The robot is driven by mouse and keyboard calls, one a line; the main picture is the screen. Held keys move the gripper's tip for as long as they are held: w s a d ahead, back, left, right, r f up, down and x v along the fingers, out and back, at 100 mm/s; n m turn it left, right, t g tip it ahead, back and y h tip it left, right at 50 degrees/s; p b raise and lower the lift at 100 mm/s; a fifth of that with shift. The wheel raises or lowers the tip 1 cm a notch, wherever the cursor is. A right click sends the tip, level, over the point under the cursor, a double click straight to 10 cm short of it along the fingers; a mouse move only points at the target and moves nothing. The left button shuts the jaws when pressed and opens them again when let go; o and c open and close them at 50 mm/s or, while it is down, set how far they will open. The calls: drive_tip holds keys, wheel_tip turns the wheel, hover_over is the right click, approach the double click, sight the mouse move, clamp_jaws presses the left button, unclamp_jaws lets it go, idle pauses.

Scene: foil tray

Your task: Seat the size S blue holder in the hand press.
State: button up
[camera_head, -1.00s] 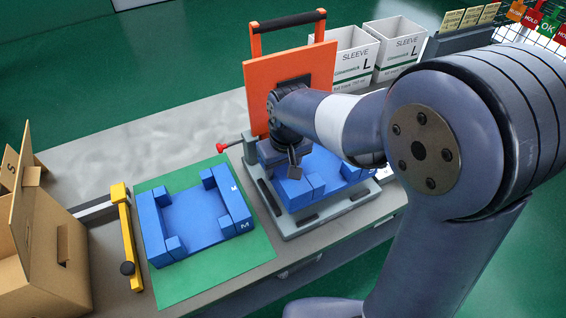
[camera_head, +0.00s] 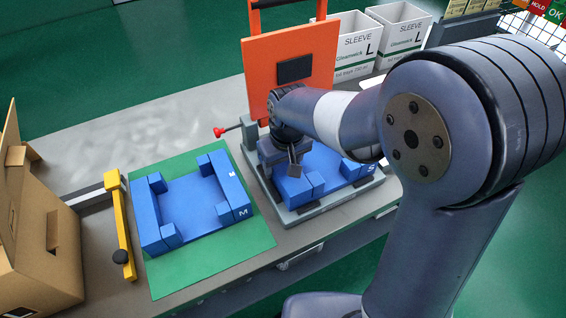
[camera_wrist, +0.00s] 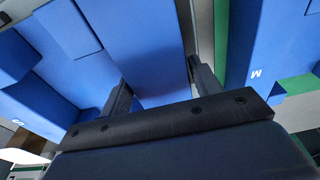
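The size S blue holder (camera_head: 325,172) is in the hand press, over its grey base (camera_head: 318,209) and in front of the upright orange plate (camera_head: 310,62). My gripper (camera_head: 294,170) is at the holder's left wall. In the wrist view, its two fingers (camera_wrist: 160,88) stand on either side of a blue wall of the holder (camera_wrist: 140,45) and appear closed on it. The "S" mark shows on the holder at its right end. My arm hides part of the holder, and I cannot tell whether the holder lies fully flat on the base.
A blue M holder (camera_head: 197,204) lies on a green mat (camera_head: 207,272) left of the press. A yellow bar (camera_head: 121,225) and a cardboard box (camera_head: 40,240) are further left. White sleeve boxes (camera_head: 352,48) stand behind. A red-knobbed lever (camera_head: 220,132) sticks out left of the press.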

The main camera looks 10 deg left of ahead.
drive_tip(key=o, duration=0.4)
drive_tip(key=shift+c, duration=0.2)
wheel_tip(320, 180, up, 11)
drive_tip(key=s, duration=0.1)
drive_tip(key=shift+s+d+f, duration=0.15)
drive_tip(key=shift+s+d, duration=0.05)
drive_tip(key=shift+d, duration=0.25)
drive_tip(key=f, duration=0.3)
drive_tip(key=w+f, duration=0.1)
drive_tip(key=f, duration=0.3)
drive_tip(key=a+f, duration=0.1)
drive_tip(key=f, duration=0.3)
drive_tip(key=shift+w, duration=0.15)
wheel_tip(320, 180, up, 2)
drive_tip(key=shift+r+p, duration=0.2)
drive_tip(key=shift+p, duration=0.65)
drive_tip(key=shift+r+p, duration=0.4)
drive_tip(key=shift+r, duration=0.15)
drive_tip(key=shift+f, duration=0.1)
